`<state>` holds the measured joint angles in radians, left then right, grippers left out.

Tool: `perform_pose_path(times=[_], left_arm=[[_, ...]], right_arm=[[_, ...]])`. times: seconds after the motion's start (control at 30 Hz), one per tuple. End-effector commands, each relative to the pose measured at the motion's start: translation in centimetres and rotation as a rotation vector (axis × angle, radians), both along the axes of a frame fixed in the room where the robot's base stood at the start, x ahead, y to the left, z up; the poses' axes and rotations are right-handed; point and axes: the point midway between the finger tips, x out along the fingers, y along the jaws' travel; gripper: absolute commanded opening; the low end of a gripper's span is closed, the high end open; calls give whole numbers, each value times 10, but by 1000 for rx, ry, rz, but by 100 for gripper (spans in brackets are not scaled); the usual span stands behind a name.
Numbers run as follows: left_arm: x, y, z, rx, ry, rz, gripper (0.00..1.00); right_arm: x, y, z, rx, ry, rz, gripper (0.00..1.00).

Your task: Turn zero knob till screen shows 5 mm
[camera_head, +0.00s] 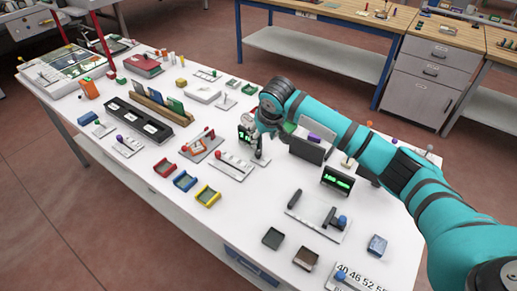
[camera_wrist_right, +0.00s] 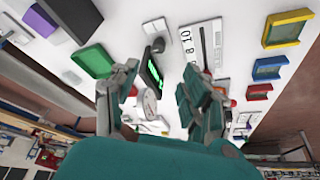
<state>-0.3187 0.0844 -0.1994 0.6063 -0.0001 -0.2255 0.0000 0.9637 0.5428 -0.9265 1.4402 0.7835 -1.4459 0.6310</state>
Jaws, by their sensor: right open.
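My right gripper (camera_head: 256,148) is open above the middle of the white table, beside a small dark screen (camera_head: 242,134) with green characters too small to read. In the right wrist view, the fingers of my right gripper (camera_wrist_right: 162,78) are spread apart. Between them shows the same kind of dark screen (camera_wrist_right: 152,72) with green digits, seen at a steep angle. A pale round dial or knob (camera_wrist_right: 150,103) with dark marks also shows between the fingers; I cannot tell whether a finger touches it. My left gripper is in neither view.
A second black screen with green digits (camera_head: 338,180) stands to the right. A dark upright panel (camera_head: 306,150) is close to the gripper. A scale strip (camera_head: 231,166) lies in front. Red, blue and yellow trays (camera_head: 207,195) stand near the front edge.

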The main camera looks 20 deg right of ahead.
Motion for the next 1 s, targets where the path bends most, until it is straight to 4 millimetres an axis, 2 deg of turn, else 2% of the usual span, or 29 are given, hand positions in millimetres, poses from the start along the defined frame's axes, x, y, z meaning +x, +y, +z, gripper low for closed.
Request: perform_pose_path(times=[0.07,0.13,0.4,0.5,0.8,1.0], left_arm=[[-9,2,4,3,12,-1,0],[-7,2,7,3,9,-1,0],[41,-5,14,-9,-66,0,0],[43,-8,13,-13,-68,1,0],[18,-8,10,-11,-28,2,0],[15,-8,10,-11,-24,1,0]], right_arm=[[7,0,-17,-1,5,-1,47],[12,0,-31,-2,5,-1,47],[34,1,-83,-1,2,0,47],[40,1,-96,-1,3,0,47],[46,1,-110,-1,0,1,47],[46,1,-110,-1,0,1,47]])
